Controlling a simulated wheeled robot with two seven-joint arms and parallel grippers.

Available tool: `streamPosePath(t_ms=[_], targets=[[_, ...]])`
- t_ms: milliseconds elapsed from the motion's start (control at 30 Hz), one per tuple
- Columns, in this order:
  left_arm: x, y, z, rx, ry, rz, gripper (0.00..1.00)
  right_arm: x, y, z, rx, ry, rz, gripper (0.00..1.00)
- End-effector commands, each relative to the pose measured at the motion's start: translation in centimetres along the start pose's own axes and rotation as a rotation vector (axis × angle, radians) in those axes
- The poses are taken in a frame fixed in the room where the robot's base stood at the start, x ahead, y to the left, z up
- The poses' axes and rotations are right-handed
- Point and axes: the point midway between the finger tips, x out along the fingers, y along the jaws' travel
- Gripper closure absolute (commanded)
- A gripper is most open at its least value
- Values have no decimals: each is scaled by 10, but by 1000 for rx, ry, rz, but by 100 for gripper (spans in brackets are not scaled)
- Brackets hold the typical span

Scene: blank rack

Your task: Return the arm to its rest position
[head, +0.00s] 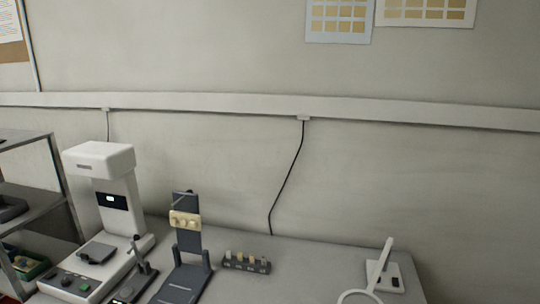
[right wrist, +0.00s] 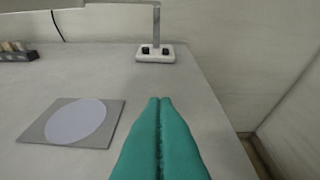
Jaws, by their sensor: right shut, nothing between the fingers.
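My right gripper (right wrist: 160,100) shows in the right wrist view as two green fingers pressed together. It is shut with nothing between the fingers, above the right part of the grey table (right wrist: 205,85). It is not in the head view. My left gripper is in neither view.
A white machine (head: 100,160), a dark stand (head: 187,240) with a beige piece (head: 185,219) and a small block rack (head: 246,262) stand on the table. A white-based stand (head: 384,275) is at the right. A square plate with a pale disc (right wrist: 75,122) lies left of my right gripper.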

Motion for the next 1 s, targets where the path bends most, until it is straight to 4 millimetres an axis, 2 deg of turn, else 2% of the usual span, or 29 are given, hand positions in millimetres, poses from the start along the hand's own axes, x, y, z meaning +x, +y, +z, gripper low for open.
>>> streamPosePath(t_ms=[167,367,700,1000], targets=[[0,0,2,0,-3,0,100,-21,14,-16,-30,106,15,100],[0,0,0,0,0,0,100,-59,33,-40,-83,272,47,100],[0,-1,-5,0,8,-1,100,-148,64,-78,-194,585,145,100],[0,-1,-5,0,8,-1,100,-218,78,-94,-278,791,238,100]])
